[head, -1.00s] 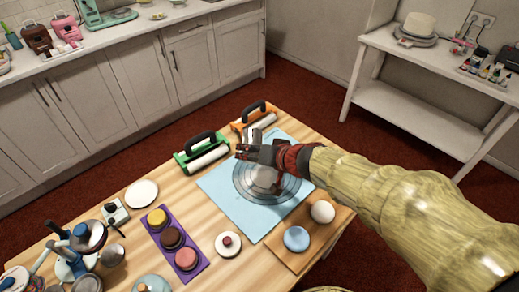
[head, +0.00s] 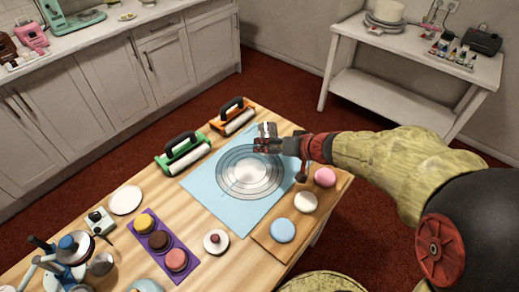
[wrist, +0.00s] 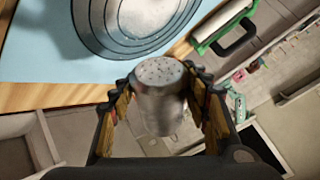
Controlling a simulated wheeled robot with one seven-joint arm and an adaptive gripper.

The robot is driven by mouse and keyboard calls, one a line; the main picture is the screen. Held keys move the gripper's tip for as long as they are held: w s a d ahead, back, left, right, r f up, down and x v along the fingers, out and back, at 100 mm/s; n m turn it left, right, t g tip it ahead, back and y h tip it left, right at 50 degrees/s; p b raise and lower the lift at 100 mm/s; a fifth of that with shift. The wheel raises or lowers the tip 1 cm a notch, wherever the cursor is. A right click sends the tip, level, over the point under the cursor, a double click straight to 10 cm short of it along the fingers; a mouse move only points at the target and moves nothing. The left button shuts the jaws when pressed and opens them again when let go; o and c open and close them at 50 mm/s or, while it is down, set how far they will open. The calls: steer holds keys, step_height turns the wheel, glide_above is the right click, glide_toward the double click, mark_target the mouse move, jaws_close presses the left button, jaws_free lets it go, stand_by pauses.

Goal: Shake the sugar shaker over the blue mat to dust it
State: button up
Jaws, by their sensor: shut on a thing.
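The blue mat (head: 208,190) lies flat on the wooden table, printed with dark rings around a pale whitish patch (head: 250,172). It also fills the upper left of the wrist view (wrist: 40,50). My gripper (head: 268,140) is over the mat's far right edge in the head view. It is shut on the metal sugar shaker (wrist: 160,100), whose perforated top shows between the fingers in the wrist view. In the head view the shaker is mostly hidden by the gripper.
Green (head: 183,155) and orange (head: 232,115) rolling pin stands lie beyond the mat. A wooden board (head: 268,243) with pink, white and blue round pieces is at the near right. A purple tray (head: 160,258) with round pieces and a white plate (head: 126,200) are at left.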

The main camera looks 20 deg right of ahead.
mark_target(275, 133)
steer(key=w+p, duration=0.1)
steer(key=w+d+r+p, duration=0.1)
steer(key=w+p, duration=0.1)
steer(key=w, duration=0.1)
steer(key=shift+d+r, duration=0.15)
steer(key=shift+r, duration=0.25)
steer(key=w, duration=0.1)
steer(key=w+a+f, duration=0.1)
steer(key=w, duration=0.2)
steer(key=shift+w+a+f, duration=0.3)
steer(key=shift+a, duration=0.1)
steer(key=a+r+b, duration=0.1)
steer(key=a+b, duration=0.4)
steer(key=a, duration=0.6)
steer(key=s, duration=0.8)
steer(key=w+d+f, duration=0.1)
steer(key=w+d, duration=0.2)
steer(key=d, duration=0.2)
steer(key=shift+w+d, duration=0.25)
steer(key=shift+d, duration=0.15)
